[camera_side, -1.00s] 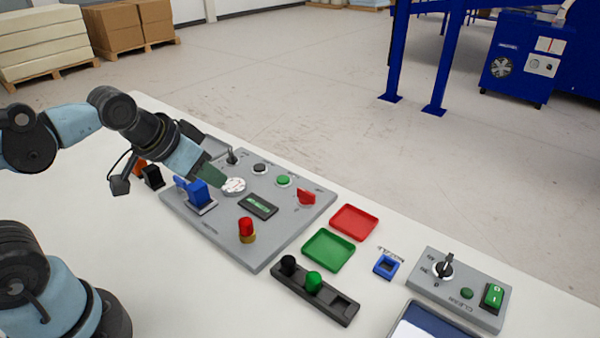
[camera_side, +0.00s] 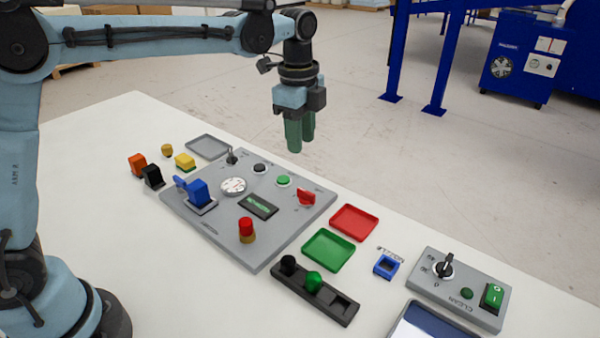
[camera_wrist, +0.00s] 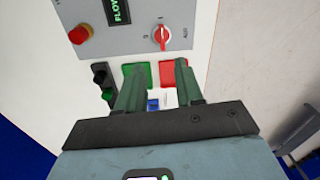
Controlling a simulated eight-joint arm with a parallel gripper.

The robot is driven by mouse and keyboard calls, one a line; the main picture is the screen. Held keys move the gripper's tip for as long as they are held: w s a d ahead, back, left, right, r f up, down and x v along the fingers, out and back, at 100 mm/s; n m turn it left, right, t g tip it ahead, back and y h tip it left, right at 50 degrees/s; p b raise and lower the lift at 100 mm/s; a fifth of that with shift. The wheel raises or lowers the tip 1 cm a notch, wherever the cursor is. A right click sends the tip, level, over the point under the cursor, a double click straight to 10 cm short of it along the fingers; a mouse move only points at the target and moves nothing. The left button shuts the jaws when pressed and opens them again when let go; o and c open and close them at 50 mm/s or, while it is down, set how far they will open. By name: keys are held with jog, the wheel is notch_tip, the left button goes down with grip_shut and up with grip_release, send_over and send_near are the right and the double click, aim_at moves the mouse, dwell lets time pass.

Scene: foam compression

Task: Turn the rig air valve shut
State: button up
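A grey control panel (camera_side: 225,237) lies on the white table. A blue block with a small blue lever (camera_side: 199,193), which looks like a valve, stands at its left side; the lever points to the upper left. A red rotary knob (camera_side: 306,197) sits at the panel's right corner and also shows in the wrist view (camera_wrist: 161,36). I cannot read which one is labelled air. My gripper (camera_side: 301,144) points down, raised behind the panel's far right side. In the wrist view its green fingers (camera_wrist: 158,72) are apart with nothing between them.
The panel also carries a round gauge (camera_side: 233,186), a flow display (camera_side: 258,205) and a red mushroom button (camera_side: 246,229). Red (camera_side: 354,222) and green (camera_side: 328,250) trays lie to the right, beside a black holder (camera_side: 330,302). A switch box (camera_side: 460,288) stands further right.

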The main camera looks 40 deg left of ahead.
aim_at(306, 191)
jog(key=shift+m, duration=0.7)
jog(key=f, duration=0.8)
jog(key=w+f, duration=0.1)
jog(key=f, duration=0.4)
jog(key=shift+d, duration=0.35)
grip_shut()
